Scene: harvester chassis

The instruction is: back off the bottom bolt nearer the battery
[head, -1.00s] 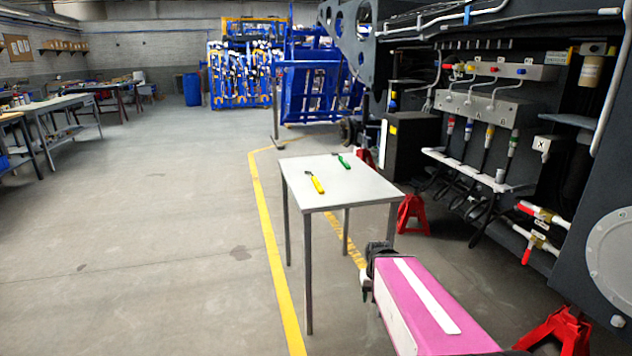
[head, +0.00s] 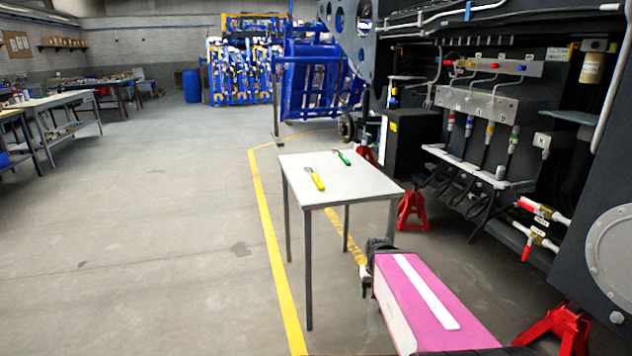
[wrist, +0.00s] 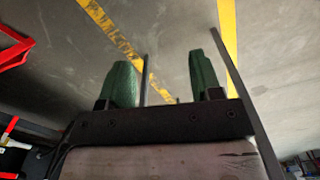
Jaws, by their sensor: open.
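A black box with a small yellow label (head: 408,145), possibly the battery, sits against the chassis behind the table in the head view. The valve block (head: 478,105) with coloured hose fittings is to its right. I cannot make out the bottom bolt. A yellow-handled tool (head: 317,181) and a green-handled tool (head: 344,158) lie apart on the grey table (head: 345,187). My gripper (head: 368,283) is near the table's front right corner, partly hidden by my pink arm.
Red stands (head: 413,210) support the chassis, another (head: 560,330) at the lower right. Red-handled valves (head: 530,240) stick out on the right. A yellow floor line (head: 270,240) runs left of the table. Open floor lies left; workbenches (head: 60,105) stand far left.

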